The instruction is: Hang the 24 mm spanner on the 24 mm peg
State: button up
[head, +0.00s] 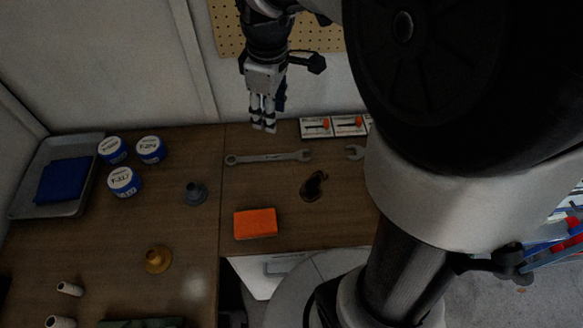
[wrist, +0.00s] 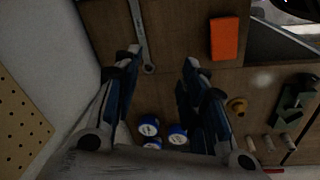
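A grey combination spanner (head: 268,158) lies flat on the wooden bench, its ring end to the left and its open jaw to the right. It also shows in the wrist view (wrist: 139,33), running up from beside the left fingertip. A second spanner (head: 355,152) lies to its right, partly hidden by my arm. I cannot read a size on either. My gripper (head: 264,127) points down above the bench, near the first spanner but apart from it. In the wrist view my gripper (wrist: 162,57) is open and empty. The pegboard (head: 310,36) is partly visible; no peg label is readable.
Blue-and-white tubs (head: 124,182) and a metal tray (head: 29,190) stand left. Small boxes (head: 316,127) line the back edge.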

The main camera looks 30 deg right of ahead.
jog(key=s+a+r+m+t, duration=0.1)
jog(key=s+m, duration=0.3)
jog(key=s, duration=0.5)
jog(key=s+a+r+m+t, duration=0.1)
jog(key=s+a+m+t, duration=0.1)
jog(key=s, duration=0.8)
jog(key=a+m, duration=0.1)
jog(key=m, duration=0.1)
jog(key=shift+r+m, duration=0.4)
jog(key=shift+o, duration=0.2)
jog(key=shift+a+f+b, duration=0.1)
jog(key=shift+f+b, duration=0.3)
jog(key=shift+f, duration=0.05)
jog(key=shift+r, duration=0.15)
jog(key=m+g+p, duration=0.1)
jog(key=m+g, duration=0.4)
jog(key=m, duration=1.8)
send_over(263, 158)
jog(key=f, duration=2.3)
jog(key=shift+a, duration=0.2)
jog(key=shift+w+d+f+b, duration=0.15)
jog(key=shift+f+b, duration=0.25)
jog(key=shift+f, duration=1.15)
jog(key=shift+d+f+b, duration=0.1)
jog(key=shift+f+b, duration=0.25)
jog(key=shift+f, duration=1.2)
